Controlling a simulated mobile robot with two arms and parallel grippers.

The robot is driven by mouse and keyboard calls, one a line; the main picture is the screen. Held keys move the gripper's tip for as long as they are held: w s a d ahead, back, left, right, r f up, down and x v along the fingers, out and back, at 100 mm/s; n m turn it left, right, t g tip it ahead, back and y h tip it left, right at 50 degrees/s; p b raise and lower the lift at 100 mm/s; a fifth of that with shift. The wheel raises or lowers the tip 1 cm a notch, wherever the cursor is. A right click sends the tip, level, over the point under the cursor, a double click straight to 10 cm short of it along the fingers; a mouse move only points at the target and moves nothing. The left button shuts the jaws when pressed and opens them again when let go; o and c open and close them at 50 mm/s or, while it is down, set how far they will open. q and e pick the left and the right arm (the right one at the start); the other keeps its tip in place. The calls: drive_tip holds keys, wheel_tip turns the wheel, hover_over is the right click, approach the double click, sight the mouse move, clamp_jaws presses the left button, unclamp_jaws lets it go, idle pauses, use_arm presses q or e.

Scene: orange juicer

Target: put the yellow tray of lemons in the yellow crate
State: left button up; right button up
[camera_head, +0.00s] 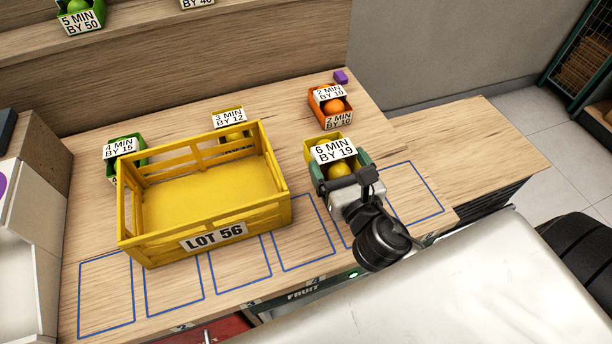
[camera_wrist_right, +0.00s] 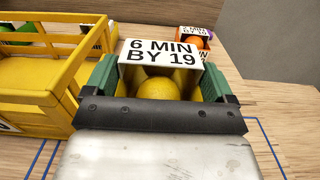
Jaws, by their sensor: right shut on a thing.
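A yellow tray labelled "6 MIN BY 19" (camera_head: 333,151) stands just right of the yellow crate, with a lemon (camera_head: 341,171) in it. My right gripper (camera_head: 343,167) is shut on this tray, with its green fingers on either side. The right wrist view shows the label (camera_wrist_right: 160,53) and the lemon (camera_wrist_right: 158,89) between the fingers. I cannot tell whether the tray is off the table. The large yellow crate labelled "LOT 56" (camera_head: 265,213) is open-topped and looks empty. It also shows at left in the right wrist view (camera_wrist_right: 38,84). My left gripper is not in view.
Another yellow tray, "3 MIN BY 12" (camera_head: 229,118), is partly hidden behind the crate. A green tray (camera_head: 138,142) stands behind its left end. An orange tray (camera_head: 317,105) and a purple block (camera_head: 341,77) are behind the held tray. Blue outlined rectangles mark the table's front.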

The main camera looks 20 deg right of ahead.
drive_tip(key=w+a+f, duration=0.1)
drive_tip(key=w+a, duration=0.1)
drive_tip(key=w+a+f, duration=0.1)
drive_tip(key=f, duration=0.1)
drive_tip(key=shift+w+a, duration=0.4)
wheel_tip(320, 180, down, 4)
drive_tip(key=shift+f+b, duration=0.1)
drive_tip(key=shift+b, duration=1.1)
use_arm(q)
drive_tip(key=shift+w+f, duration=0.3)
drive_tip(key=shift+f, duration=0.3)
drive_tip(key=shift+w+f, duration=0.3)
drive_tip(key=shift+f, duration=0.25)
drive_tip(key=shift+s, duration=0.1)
use_arm(e)
drive_tip(key=shift+f, duration=0.25)
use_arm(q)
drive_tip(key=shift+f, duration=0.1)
use_arm(e)
drive_tip(key=o, duration=0.7)
drive_tip(key=shift+r, duration=0.1)
drive_tip(key=shift+o, duration=0.2)
